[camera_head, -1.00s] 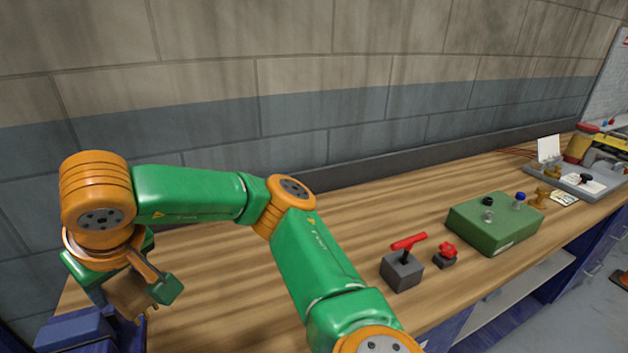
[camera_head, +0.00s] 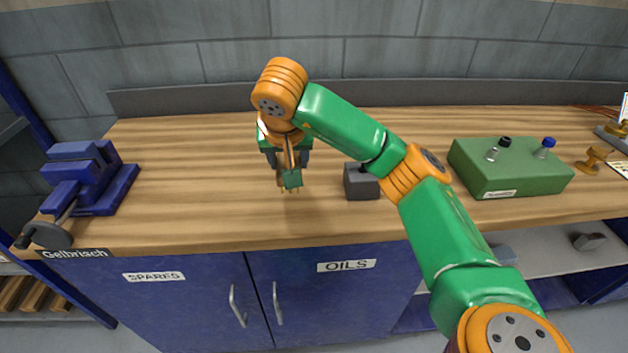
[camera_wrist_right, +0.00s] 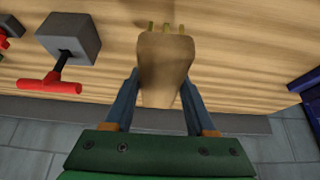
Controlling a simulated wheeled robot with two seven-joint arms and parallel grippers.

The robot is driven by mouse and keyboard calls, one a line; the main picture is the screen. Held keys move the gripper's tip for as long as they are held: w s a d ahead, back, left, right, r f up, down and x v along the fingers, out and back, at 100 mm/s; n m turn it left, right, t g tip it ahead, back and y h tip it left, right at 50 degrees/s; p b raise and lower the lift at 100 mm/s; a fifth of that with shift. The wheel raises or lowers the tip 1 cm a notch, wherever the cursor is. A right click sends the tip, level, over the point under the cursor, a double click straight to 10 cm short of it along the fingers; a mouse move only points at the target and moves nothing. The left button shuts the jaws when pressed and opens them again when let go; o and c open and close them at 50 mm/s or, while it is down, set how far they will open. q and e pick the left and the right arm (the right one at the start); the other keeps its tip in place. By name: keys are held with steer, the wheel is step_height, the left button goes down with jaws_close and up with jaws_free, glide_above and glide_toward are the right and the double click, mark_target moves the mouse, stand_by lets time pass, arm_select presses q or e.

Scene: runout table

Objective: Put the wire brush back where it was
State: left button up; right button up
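The wire brush has a brown wooden block (camera_wrist_right: 165,65) with a few brass bristles at its end. My right gripper (camera_head: 288,168) is shut on it; in the right wrist view the two dark fingers of the gripper (camera_wrist_right: 160,98) press on both sides of the block. In the head view the brush (camera_head: 281,180) is mostly covered by the gripper, bristles pointing down at the bench top. I cannot tell whether the bristles touch the wood. My left gripper is not in view.
A grey lever block (camera_head: 361,182) stands just right of the gripper; its red handle (camera_wrist_right: 50,86) shows in the wrist view. A blue vise (camera_head: 88,180) is at the left end. A green box (camera_head: 510,168) stands further right. The bench top (camera_head: 190,190) between vise and gripper is clear.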

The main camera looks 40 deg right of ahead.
steer(key=d+f, duration=0.2)
steer(key=f, duration=0.1)
steer(key=w+d+f+p, duration=0.1)
steer(key=d+f, duration=0.2)
steer(key=shift+w+d, duration=0.15)
steer(key=shift+d, duration=0.1)
step_height(320, 180, down, 3)
steer(key=shift+a+r+p, duration=0.15)
steer(key=shift+p, duration=0.4)
steer(key=shift+f, duration=0.35)
steer(key=o, duration=1.3)
steer(key=shift+r, duration=0.1)
steer(key=shift+r, duration=0.3)
steer(key=v, duration=1.1)
steer(key=shift+s+a+r+p, duration=0.1)
steer(key=shift+s+r+p, duration=0.15)
steer(key=shift+p, duration=0.1)
